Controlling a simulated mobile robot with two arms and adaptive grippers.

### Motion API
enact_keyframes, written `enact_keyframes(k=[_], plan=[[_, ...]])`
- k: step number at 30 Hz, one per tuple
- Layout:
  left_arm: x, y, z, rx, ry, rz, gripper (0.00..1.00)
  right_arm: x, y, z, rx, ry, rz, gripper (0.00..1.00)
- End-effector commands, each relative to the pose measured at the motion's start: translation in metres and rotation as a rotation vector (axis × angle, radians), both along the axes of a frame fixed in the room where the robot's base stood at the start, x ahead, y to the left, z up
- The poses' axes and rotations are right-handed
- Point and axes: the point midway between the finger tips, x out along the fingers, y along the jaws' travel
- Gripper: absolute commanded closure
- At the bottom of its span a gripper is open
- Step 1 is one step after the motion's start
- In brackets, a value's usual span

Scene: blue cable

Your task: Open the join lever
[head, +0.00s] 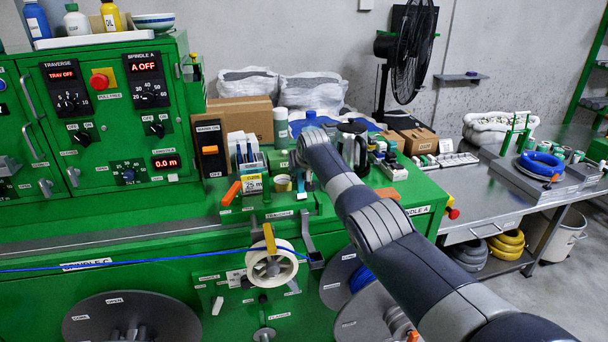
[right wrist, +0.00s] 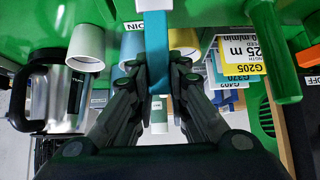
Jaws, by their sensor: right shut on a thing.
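The join lever (right wrist: 157,42) is a flat teal bar in the right wrist view. It runs from the top edge down between my right gripper's fingers, beside a white label ending in "OIN" (right wrist: 135,25). My right gripper (right wrist: 158,78) is shut on the lever's lower part. In the head view my right arm reaches in from the lower right to the green machine's top, and its wrist hides the gripper and most of the lever. My left gripper is not in view.
In the head view, a white spool (head: 285,268) and a taut blue cable (head: 150,262) are in front.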

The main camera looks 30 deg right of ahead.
Motion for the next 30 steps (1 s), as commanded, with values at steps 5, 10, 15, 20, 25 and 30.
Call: enact_keyframes(k=[5, 10, 15, 20, 25, 30], plan=[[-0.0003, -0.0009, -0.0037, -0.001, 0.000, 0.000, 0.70, -0.0010, 0.0070, -0.0042, 0.007, 0.030, -0.001, 1.00], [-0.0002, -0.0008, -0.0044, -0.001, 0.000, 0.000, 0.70, -0.0013, 0.0098, -0.0050, 0.009, 0.041, -0.001, 1.00], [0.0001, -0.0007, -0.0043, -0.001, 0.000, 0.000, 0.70, -0.0015, 0.0101, -0.0051, 0.009, 0.043, -0.001, 1.00], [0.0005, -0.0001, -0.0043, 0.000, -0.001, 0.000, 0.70, -0.0016, 0.0099, -0.0053, 0.009, 0.043, -0.001, 1.00], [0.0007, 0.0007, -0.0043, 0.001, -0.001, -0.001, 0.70, -0.0015, 0.0098, -0.0050, 0.009, 0.042, -0.001, 0.63], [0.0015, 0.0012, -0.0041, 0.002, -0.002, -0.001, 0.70, -0.0008, 0.0098, -0.0034, 0.009, 0.039, -0.001, 0.63]])
